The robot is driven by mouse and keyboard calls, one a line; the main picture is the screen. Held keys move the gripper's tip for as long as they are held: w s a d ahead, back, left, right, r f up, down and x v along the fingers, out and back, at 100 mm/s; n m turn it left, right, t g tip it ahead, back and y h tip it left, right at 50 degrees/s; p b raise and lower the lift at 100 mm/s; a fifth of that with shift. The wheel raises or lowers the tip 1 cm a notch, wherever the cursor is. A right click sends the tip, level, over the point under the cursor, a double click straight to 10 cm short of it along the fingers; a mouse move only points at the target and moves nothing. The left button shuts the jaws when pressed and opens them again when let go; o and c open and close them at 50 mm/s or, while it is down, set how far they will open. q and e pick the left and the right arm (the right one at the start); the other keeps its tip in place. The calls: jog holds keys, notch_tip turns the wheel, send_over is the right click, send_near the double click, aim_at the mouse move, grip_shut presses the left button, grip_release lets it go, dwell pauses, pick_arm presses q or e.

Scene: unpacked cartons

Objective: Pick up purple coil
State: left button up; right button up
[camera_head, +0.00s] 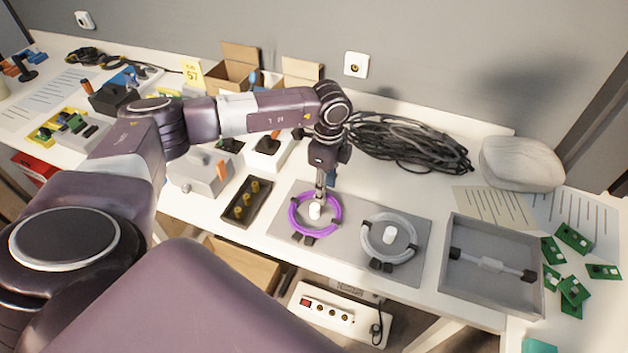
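The purple coil (294,223) is a ring lying on a grey board (345,248) on the table, around a white peg (315,211), with black clips at its lower edge. A grey-white coil (366,232) lies beside it to the right, around its own white peg (390,235). My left gripper (321,192) points down at the far side of the purple coil, close to the white peg. Its fingers are small and partly merged in view, so I cannot tell whether they touch the coil or are closed. My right gripper is not in view.
A grey tray (455,283) with a black-ended part stands to the right, with several green circuit boards (573,238) beyond it. A bundle of black cables (410,143) lies behind the coils. A dark tray (262,205) with yellow pieces is to the left.

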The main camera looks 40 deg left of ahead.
pick_arm(q)
jog(key=shift+f, duration=0.6)
grip_shut()
jog(key=shift+r, duration=0.15)
